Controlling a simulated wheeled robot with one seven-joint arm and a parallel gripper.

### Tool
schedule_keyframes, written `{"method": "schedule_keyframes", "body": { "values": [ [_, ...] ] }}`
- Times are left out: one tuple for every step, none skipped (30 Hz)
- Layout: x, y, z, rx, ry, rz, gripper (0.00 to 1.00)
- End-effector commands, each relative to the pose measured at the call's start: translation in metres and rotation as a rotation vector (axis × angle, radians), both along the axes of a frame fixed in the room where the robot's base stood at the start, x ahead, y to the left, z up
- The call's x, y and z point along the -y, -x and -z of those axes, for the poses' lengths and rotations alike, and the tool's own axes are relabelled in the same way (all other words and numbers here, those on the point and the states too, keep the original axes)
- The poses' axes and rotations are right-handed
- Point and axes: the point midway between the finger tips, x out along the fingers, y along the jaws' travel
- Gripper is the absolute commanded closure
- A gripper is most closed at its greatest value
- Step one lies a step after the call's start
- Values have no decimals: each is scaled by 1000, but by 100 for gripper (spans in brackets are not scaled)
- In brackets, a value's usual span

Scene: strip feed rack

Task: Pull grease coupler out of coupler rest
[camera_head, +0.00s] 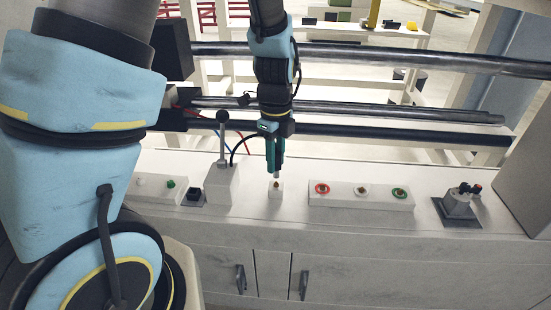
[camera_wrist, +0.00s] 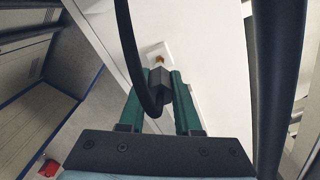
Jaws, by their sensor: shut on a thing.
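My gripper (camera_head: 275,157) hangs above the console with its teal fingers pointing down. In the wrist view the gripper (camera_wrist: 158,84) is shut on the dark grease coupler (camera_wrist: 160,78), which has a black hose looping from it toward the camera. The coupler rest (camera_head: 275,193) is a small white block with a brass-coloured fitting on top, directly below the fingers. The rest also shows in the wrist view (camera_wrist: 152,54), just beyond the coupler's end. Whether the coupler still touches the brass fitting cannot be told.
A lever box (camera_head: 220,185) stands close on the left. A button panel (camera_head: 361,194) lies on the right, and a joystick unit (camera_head: 458,201) farther right. Horizontal dark rails (camera_head: 400,132) run behind my gripper. Bare console top lies around the rest.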

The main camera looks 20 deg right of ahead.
Motion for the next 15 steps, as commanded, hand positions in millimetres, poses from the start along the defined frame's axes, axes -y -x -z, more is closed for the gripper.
{"method": "schedule_keyframes", "body": {
  "values": [
    [0,0,0,0,0,0,100],
    [0,0,0,0,0,0,100],
    [0,0,0,0,0,0,100],
    [0,0,0,0,0,0,100],
    [0,0,0,0,0,0,100],
    [0,0,0,0,0,0,100],
    [0,0,-1,0,0,0,100],
    [0,0,-1,0,0,0,100],
    [0,0,-3,0,0,0,100],
    [0,0,-4,0,0,0,100],
    [0,0,-6,1,1,0,100],
    [0,0,-9,0,1,0,100],
    [0,0,-11,0,1,0,100],
    [0,0,-14,0,1,0,100],
    [0,0,-17,1,1,0,100]
  ]
}}
